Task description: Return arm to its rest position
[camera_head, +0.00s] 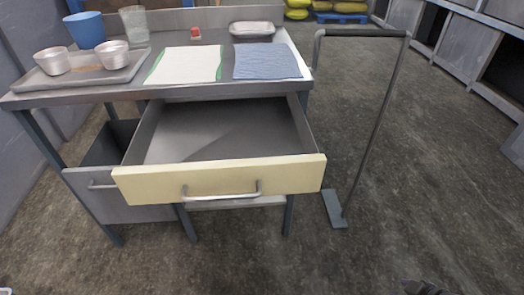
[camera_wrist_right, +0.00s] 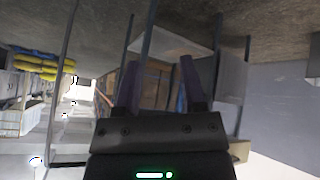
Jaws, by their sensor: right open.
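My right gripper (camera_wrist_right: 158,62) shows in the right wrist view with its two dark fingers apart and nothing between them. In the head view only a small dark part of my right arm shows at the bottom right edge, over bare floor and apart from the bench. The steel workbench (camera_head: 215,88) stands at the upper left. Its cream-fronted drawer (camera_head: 220,180) is pulled open, and its visible inside is empty.
A tray (camera_head: 85,77) with two metal cups, a blue cup (camera_head: 86,30), a clear container (camera_head: 134,24), a white cloth (camera_head: 186,64) and a blue cloth (camera_head: 266,61) are on the bench. A metal stand (camera_head: 376,110) rises right of it. Floor at front right is clear.

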